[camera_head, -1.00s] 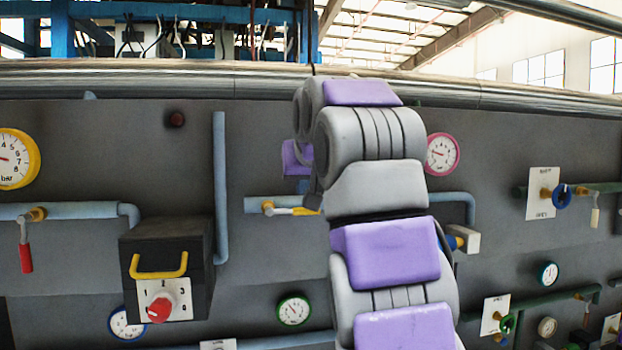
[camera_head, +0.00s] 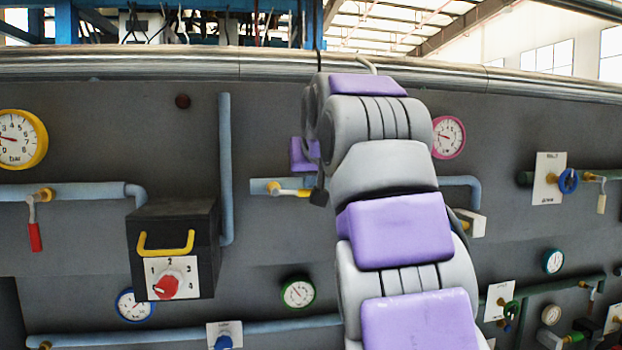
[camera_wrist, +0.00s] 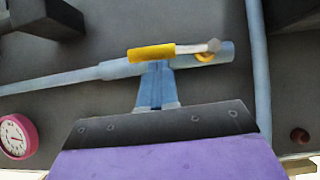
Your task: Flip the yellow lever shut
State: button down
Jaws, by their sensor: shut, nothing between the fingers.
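The yellow lever (camera_wrist: 150,53) has a yellow grip and a metal arm. It lies along a light blue pipe (camera_wrist: 110,68) in the wrist view. In the head view, the lever (camera_head: 293,192) is level and partly hidden behind my arm. My gripper (camera_wrist: 156,72) is shut and empty, its blue fingers pointing at the lever. Their tips meet the yellow grip in the wrist picture; I cannot tell if they touch. In the head view, the fingers are hidden.
A black box (camera_head: 172,245) with a yellow handle and red knob juts out left of the lever. A vertical blue pipe (camera_head: 225,165) runs beside it. A pink gauge (camera_head: 448,137) is to the right. Another valve with a red lever (camera_head: 35,236) is at far left.

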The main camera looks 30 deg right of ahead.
jog(key=a+f+m+t+y+b, duration=0.3)
jog(key=f+m+t+y, duration=0.3)
jog(key=f+m+y, duration=0.2)
jog(key=shift+w+f+m+t+y+b, duration=0.4)
jog(key=shift+f+m+b, duration=0.35)
jog(key=shift+f+m, duration=0.85)
jog(key=shift+a+r+m, duration=0.15)
jog(key=shift+r+m, duration=0.05)
jog(key=shift+m, duration=0.1)
